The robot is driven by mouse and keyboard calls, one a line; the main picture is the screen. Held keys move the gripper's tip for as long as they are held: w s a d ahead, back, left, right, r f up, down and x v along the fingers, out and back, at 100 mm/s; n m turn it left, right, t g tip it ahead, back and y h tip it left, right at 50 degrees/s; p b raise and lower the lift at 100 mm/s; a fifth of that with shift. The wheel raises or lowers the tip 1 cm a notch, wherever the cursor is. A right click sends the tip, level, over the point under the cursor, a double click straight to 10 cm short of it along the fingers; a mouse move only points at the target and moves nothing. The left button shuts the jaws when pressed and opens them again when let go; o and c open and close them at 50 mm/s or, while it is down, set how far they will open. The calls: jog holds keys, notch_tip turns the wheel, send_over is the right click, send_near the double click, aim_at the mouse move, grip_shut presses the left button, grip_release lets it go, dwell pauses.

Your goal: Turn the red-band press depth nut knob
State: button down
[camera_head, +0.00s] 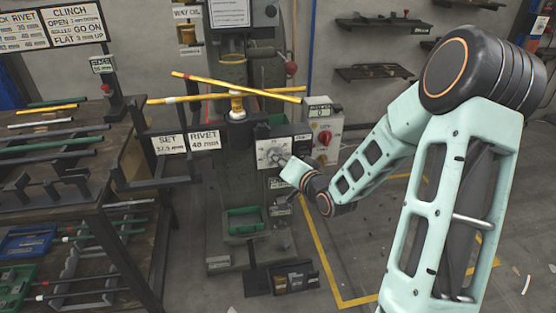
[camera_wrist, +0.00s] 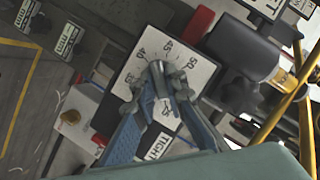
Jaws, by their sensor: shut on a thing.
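The press (camera_head: 232,115) stands in the middle of the head view, with yellow crossed handles (camera_head: 236,91) on top. Its white dial plate (camera_head: 262,150) faces me and carries the depth nut knob. In the wrist view the dial plate (camera_wrist: 140,62) is tilted and shows numbers including 40, 45 and 50. My gripper (camera_wrist: 167,88) is shut on the grey knob (camera_wrist: 157,70) at the plate's middle. The fingers cover much of the knob, and its pointer is hard to read. In the head view my gripper (camera_head: 281,161) is at the plate, hiding the knob.
A control box (camera_head: 323,130) with a red switch stands right of the dial. Signs reading SET (camera_head: 169,144) and RIVET (camera_head: 205,140) are at its left. A rack with bars (camera_head: 60,145) fills the left side. Yellow floor lines (camera_head: 322,250) mark open floor at right.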

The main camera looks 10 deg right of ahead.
jog(key=n+h+b, duration=0.1)
jog(key=n+b, duration=0.1)
jog(key=b, duration=0.1)
jog(key=n+h+b, duration=0.1)
jog(key=n+b, duration=0.1)
jog(key=b, duration=0.1)
jog(key=n+h+b, duration=0.2)
jog(key=b, duration=0.1)
jog(key=shift+a+n+g, duration=0.25)
jog(key=shift+n+g, duration=0.05)
jog(key=shift+r, duration=0.1)
dwell(0.4)
jog(key=c, duration=2)
grip_release()
jog(key=shift+o, duration=0.2)
jog(key=shift+d, duration=0.1)
